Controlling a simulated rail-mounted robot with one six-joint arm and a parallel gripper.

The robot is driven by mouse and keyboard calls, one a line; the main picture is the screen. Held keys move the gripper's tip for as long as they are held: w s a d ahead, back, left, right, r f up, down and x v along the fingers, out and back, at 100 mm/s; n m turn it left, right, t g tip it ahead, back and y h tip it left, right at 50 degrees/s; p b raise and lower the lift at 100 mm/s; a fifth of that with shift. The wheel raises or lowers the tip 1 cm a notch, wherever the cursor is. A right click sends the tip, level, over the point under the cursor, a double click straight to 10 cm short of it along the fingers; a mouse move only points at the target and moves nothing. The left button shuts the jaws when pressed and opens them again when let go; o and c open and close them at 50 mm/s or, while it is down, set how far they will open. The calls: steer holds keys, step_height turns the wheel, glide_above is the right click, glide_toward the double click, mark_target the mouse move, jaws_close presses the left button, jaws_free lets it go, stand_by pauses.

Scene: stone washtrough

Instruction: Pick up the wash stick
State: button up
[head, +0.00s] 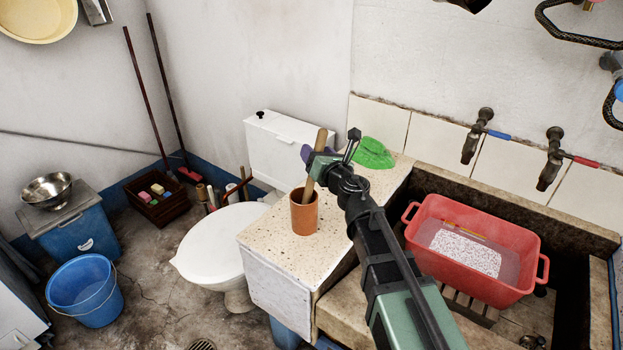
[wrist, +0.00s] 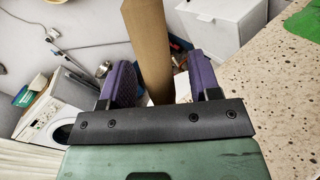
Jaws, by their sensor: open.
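The wash stick (head: 321,138) is a tan wooden stick standing tilted in a terracotta cup (head: 304,213) on the speckled counter. Its lower end is hidden inside the cup. My gripper (head: 317,153) is at the upper part of the stick, above the cup. In the wrist view the stick (wrist: 149,45) stands between the two purple fingers of my gripper (wrist: 161,76). The jaws are open, and a gap shows between the stick and the right finger. The stick is closer to the left finger.
The speckled counter (head: 275,243) adjoins a stone sink holding a red basin (head: 420,239) with water. A green cloth (head: 373,153) lies behind my arm. Two taps are on the tiled wall. A white toilet (head: 211,243) stands left of the counter.

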steer(key=shift+c, duration=0.2)
steer(key=c, duration=1)
